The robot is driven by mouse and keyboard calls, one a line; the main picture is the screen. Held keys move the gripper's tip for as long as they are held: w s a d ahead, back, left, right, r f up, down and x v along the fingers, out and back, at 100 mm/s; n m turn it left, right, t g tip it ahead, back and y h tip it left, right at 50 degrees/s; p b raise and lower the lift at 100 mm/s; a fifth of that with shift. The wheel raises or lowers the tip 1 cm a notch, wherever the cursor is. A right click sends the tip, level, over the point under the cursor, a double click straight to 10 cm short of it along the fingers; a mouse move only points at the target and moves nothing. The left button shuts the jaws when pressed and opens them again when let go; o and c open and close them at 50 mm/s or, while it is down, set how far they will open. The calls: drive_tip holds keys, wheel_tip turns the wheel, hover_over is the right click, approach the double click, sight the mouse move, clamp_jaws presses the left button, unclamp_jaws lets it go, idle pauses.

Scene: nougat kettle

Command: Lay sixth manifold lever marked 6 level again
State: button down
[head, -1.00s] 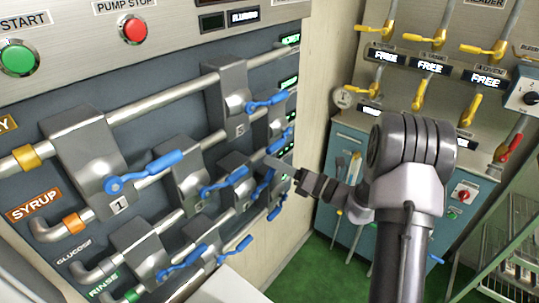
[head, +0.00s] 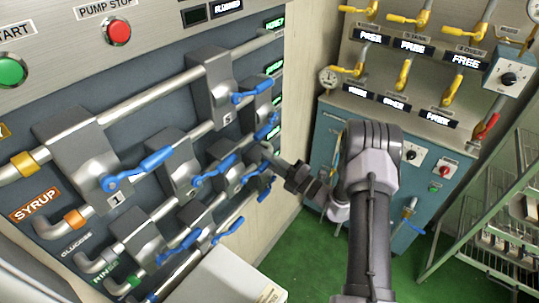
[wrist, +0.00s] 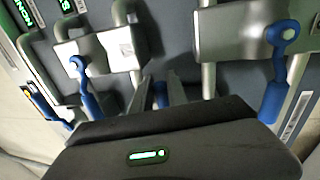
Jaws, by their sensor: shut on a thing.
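The manifold (head: 110,180) on the left wall has grey valve blocks with blue levers. My gripper (head: 268,153) reaches in from the right to the far right column of valves. It is shut on a blue lever, seen as a small blue piece (wrist: 160,95) between the fingers in the wrist view. The fingers hide most of that lever, and its number and exact tilt cannot be read. A neighbouring lever (head: 252,97) on an upper right block slopes slightly. In the wrist view, other blue levers hang left (wrist: 89,98) and right (wrist: 274,85) of my fingers.
The lever by the block marked 1 (head: 137,170) is at the left. A pale box (head: 225,280) stands below the manifold. A teal cabinet (head: 330,150) with yellow-handled valves is behind my arm, and a metal rack (head: 490,220) is at the right. Green floor is open between.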

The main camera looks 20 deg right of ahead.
drive_tip(key=shift+f+m, duration=0.3)
drive_tip(key=shift+m, duration=0.1)
drive_tip(key=c, duration=1.3)
unclamp_jaws()
drive_tip(key=p+v, duration=0.1)
drive_tip(key=v, duration=1.6)
drive_tip(key=shift+s, duration=0.2)
drive_tip(key=shift+f, duration=0.1)
